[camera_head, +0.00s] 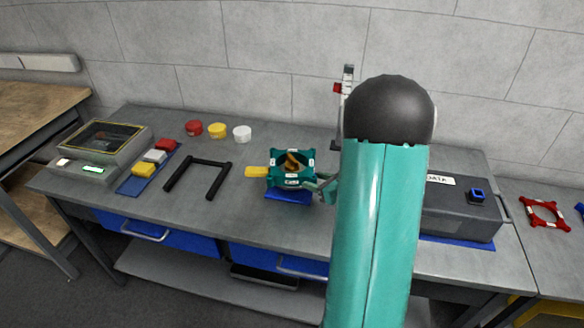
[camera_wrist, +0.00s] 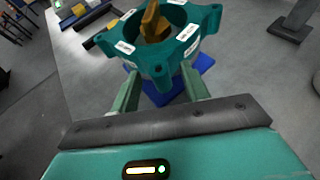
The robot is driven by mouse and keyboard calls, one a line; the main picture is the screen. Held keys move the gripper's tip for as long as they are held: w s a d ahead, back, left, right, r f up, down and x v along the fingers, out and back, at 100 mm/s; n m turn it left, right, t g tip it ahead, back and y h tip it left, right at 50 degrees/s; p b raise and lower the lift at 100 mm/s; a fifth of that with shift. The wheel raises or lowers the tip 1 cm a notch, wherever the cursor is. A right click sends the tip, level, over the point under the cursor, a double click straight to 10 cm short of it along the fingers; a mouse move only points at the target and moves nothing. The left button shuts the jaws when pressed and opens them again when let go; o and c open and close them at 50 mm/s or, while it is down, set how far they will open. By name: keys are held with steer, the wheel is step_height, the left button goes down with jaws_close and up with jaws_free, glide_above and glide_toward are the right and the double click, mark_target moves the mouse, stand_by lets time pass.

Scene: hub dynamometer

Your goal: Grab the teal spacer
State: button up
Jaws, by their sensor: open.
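The teal spacer (camera_head: 291,182) is a four-cornered ring with white labels, above a blue pad (camera_head: 287,196) near the middle of the bench. A brown-orange piece (camera_head: 292,162) shows in its opening. My gripper (camera_head: 322,186) is at the spacer's right side, partly hidden by my arm. In the wrist view the spacer (camera_wrist: 160,60) fills the top middle. The two green fingers of my gripper (camera_wrist: 160,76) are apart, with a near corner of the spacer between their tips. I cannot tell whether they touch it.
A black U-shaped frame (camera_head: 198,178), a blue tray (camera_head: 134,184) with coloured blocks, and red, yellow and white round pieces (camera_head: 217,131) lie farther left. A dark grey box (camera_head: 460,211) stands right. My arm hides the bench between.

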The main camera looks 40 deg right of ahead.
steer(key=shift+w+f, duration=0.25)
steer(key=shift+w, duration=0.3)
steer(key=shift+r, duration=0.1)
jaws_close()
